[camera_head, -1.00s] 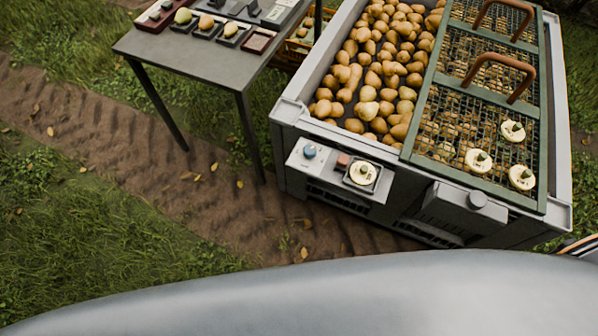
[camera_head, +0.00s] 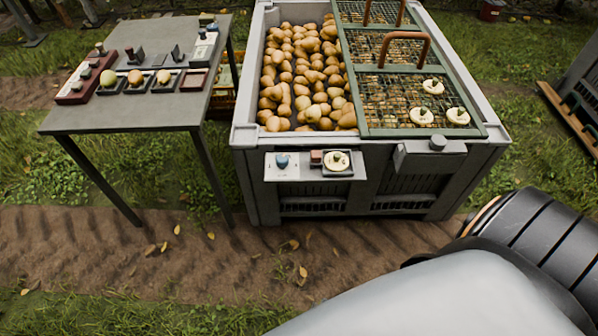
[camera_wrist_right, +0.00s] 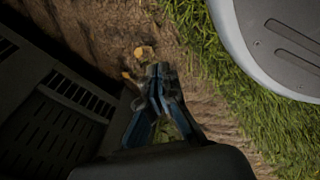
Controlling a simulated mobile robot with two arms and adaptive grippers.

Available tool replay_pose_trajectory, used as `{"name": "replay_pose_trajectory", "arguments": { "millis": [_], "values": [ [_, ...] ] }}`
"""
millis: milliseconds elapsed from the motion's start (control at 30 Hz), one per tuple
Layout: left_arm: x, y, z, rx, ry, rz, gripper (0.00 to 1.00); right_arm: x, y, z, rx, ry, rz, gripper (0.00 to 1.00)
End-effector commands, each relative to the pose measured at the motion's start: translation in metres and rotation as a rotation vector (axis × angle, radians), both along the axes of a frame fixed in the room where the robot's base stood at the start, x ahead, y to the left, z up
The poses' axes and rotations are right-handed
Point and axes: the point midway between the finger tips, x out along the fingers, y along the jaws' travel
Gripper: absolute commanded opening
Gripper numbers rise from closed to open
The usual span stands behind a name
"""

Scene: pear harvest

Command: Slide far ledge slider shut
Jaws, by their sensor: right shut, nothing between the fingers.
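A pale ledge (camera_head: 303,174) is fixed to the front of the pear bin (camera_head: 255,190). It carries a blue knob (camera_head: 282,161), a small reddish block (camera_head: 316,157) and a dark square holder with a cream disc (camera_head: 337,161). To its right a grey box (camera_head: 430,157) with a round dark knob (camera_head: 437,143) juts from the bin's front. I cannot tell which of these parts is the slider. In the right wrist view my right gripper (camera_wrist_right: 161,80) is shut and empty, pointing past the bin's dark vented side (camera_wrist_right: 75,95) over the soil. My left gripper is out of view.
A grey table (camera_head: 125,118) with small trays and blocks stands left of the bin. Green mesh lids (camera_head: 390,100) with brown handles and several cream discs cover the bin's right part. Bare soil (camera_head: 250,250) lies in front. A dark structure (camera_head: 575,95) stands at the far right.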

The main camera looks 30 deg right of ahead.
Motion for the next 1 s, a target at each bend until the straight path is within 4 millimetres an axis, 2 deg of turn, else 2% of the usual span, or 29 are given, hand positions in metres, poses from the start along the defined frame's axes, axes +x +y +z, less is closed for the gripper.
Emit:
{"name": "replay_pose_trajectory", "arguments": {
  "millis": [33,133,267,400,467,600,700,800,900,1000],
  "values": [
    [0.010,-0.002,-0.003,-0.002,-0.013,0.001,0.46,0.018,0.003,-0.004,-0.020,-0.026,0.025,0.00],
    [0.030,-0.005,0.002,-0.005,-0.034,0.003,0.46,0.052,0.004,-0.001,-0.080,-0.077,0.081,0.00],
    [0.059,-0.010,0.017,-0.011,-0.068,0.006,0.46,0.112,0.003,0.013,-0.199,-0.172,0.157,0.00],
    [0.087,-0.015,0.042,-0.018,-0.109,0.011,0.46,0.175,-0.004,0.044,-0.362,-0.288,0.213,0.00],
    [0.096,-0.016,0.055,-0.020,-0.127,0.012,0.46,0.199,-0.008,0.061,-0.436,-0.337,0.225,0.00],
    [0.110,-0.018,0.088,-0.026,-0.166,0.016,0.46,0.249,-0.019,0.111,-0.619,-0.456,0.220,0.00],
    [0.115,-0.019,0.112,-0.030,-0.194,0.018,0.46,0.274,-0.029,0.152,-0.753,-0.537,0.190,0.00],
    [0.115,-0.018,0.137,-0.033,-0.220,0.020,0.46,0.290,-0.038,0.194,-0.876,-0.608,0.145,0.00],
    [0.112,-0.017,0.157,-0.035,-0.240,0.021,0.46,0.296,-0.047,0.229,-0.978,-0.661,0.094,0.00],
    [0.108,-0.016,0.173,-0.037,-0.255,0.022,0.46,0.298,-0.052,0.257,-1.051,-0.698,0.052,0.00]
  ]
}}
